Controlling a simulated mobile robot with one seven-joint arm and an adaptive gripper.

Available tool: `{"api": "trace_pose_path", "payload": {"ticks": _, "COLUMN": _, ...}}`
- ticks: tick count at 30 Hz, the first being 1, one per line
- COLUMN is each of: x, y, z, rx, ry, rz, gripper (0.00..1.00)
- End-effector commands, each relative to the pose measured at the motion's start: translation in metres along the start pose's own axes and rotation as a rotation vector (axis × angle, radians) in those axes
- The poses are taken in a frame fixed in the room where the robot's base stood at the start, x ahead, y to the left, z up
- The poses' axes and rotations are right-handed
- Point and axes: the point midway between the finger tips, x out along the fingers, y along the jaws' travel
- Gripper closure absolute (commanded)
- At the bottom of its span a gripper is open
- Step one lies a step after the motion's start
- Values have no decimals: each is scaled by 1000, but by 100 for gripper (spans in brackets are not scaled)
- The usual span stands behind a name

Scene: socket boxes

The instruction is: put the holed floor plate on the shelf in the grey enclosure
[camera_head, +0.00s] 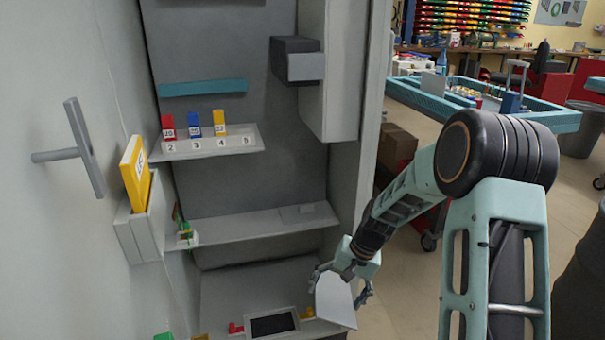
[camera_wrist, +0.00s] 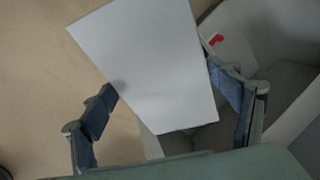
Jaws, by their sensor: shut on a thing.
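My gripper (camera_head: 340,285) is shut on a pale flat plate (camera_head: 332,303), low at the front right of the grey enclosure (camera_head: 255,110). In the wrist view the plate (camera_wrist: 150,55) lies tilted between the two fingers of my gripper (camera_wrist: 165,95). No hole shows in its visible face, so I cannot tell whether it is the holed floor plate. A grey shelf (camera_head: 250,228) crosses the enclosure, with a small flat grey piece (camera_head: 303,212) at its right. A dark rectangle in a pale frame (camera_head: 272,323) is on the enclosure floor.
A red piece (camera_head: 236,328) and a yellow piece (camera_head: 308,313) flank the framed rectangle. An upper shelf (camera_head: 207,144) bears red, blue and yellow numbered blocks. A yellow folder (camera_head: 135,172) stands in a holder on the open door (camera_head: 60,220). The grey shelf's middle looks clear.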

Motion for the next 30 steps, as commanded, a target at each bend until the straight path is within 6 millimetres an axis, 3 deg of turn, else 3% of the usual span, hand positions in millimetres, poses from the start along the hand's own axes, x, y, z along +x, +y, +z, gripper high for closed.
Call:
{"api": "trace_pose_path", "payload": {"ticks": 1, "x": -20, "y": 2, "z": 0, "rx": -18, "ry": 3, "rz": 1, "gripper": 56}}
{"api": "trace_pose_path", "payload": {"ticks": 8, "x": -94, "y": 8, "z": 14, "rx": -107, "ry": -24, "rz": 1, "gripper": 56}}
{"api": "trace_pose_path", "payload": {"ticks": 16, "x": -182, "y": 9, "z": 45, "rx": -224, "ry": -63, "rz": 2, "gripper": 56}}
{"api": "trace_pose_path", "payload": {"ticks": 30, "x": -237, "y": -9, "z": 46, "rx": -219, "ry": -66, "rz": -1, "gripper": 56}}
